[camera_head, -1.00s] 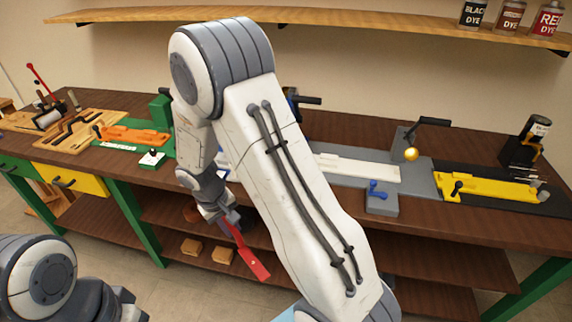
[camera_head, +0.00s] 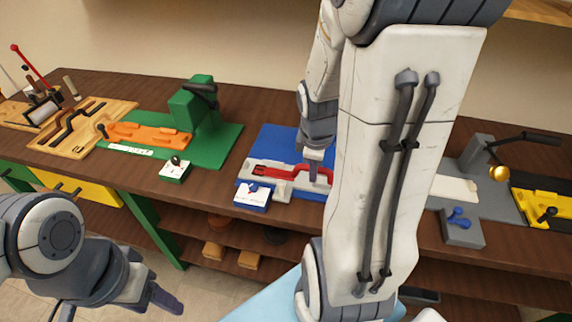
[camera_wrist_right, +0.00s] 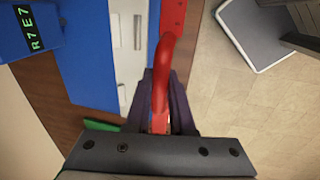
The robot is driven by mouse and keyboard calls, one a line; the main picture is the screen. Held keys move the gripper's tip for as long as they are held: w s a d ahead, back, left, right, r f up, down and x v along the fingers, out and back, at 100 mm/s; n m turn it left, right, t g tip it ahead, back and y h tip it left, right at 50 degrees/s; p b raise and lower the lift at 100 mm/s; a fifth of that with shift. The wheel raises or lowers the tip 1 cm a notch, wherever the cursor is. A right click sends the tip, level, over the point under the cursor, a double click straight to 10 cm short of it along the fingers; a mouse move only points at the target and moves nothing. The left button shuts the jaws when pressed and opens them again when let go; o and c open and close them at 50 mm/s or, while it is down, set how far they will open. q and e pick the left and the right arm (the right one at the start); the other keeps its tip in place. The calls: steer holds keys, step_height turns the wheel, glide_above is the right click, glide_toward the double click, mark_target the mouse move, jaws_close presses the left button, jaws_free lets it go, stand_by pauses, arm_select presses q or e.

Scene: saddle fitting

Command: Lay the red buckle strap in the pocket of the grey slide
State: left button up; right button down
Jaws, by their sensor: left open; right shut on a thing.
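The red buckle strap (camera_head: 277,170) lies lengthwise across the grey slide (camera_head: 307,188) in the head view. My right gripper (camera_head: 314,163) is shut on its right-hand part. The strap (camera_wrist_right: 172,45) runs away between the fingers (camera_wrist_right: 160,108) in the right wrist view, its raised bend near them. There the pale grey slide (camera_wrist_right: 128,60) shows left of the strap, and floor shows to its right, so the strap looks held above the slide's front edge. The exact height gap cannot be told. My left gripper (camera_head: 166,300) is open and empty at lower left.
A green fixture (camera_head: 200,110) with an orange piece (camera_head: 145,135) stands left. A grey fixture (camera_head: 462,232) and yellow fixture (camera_head: 550,206) stand right. My right arm hides the bench between.

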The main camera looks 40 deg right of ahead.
steer(key=w+d+f, duration=0.1)
steer(key=w+f, duration=0.1)
steer(key=w, duration=0.1)
steer(key=w+d+f, duration=0.1)
steer(key=w+f, duration=0.1)
steer(key=w, duration=0.2)
steer(key=w+d+f+p, duration=0.1)
steer(key=w+d+f, duration=0.1)
steer(key=w, duration=0.2)
steer(key=shift+f, duration=0.25)
steer(key=shift+w+f, duration=0.1)
steer(key=shift+f, duration=0.1)
steer(key=shift+d+f, duration=0.1)
steer(key=shift+f, duration=1.85)
steer(key=shift+f, duration=0.15)
steer(key=c, duration=0.8)
jaws_free()
